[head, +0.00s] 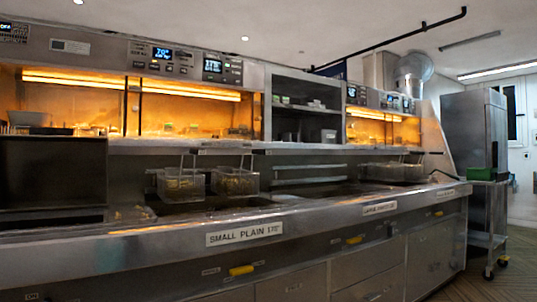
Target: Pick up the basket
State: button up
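A wire frying basket (181,184) with food in it sits over the fryer well at the left of the range. A second similar basket (235,181) stands just to its right, also with food. Their handles rise behind them toward the back panel. Another basket shape (391,172) shows farther right over a more distant well; I cannot tell whether it is one basket or more. My gripper is not in the head view.
The steel counter edge (243,234) with a "SMALL PLAIN" label runs along the front. Lit warming cabinets (190,108) stand above the wells. A wheeled trolley (489,215) and a tall steel cabinet (466,130) stand at the right. Floor (500,275) shows free at lower right.

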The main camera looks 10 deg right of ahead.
aim_at(229, 183)
jog(key=u, duration=0.2)
jog(key=i, duration=0.3)
jog(key=u, duration=1)
jog(key=i, duration=1.75)
jog(key=z, duration=0.75)
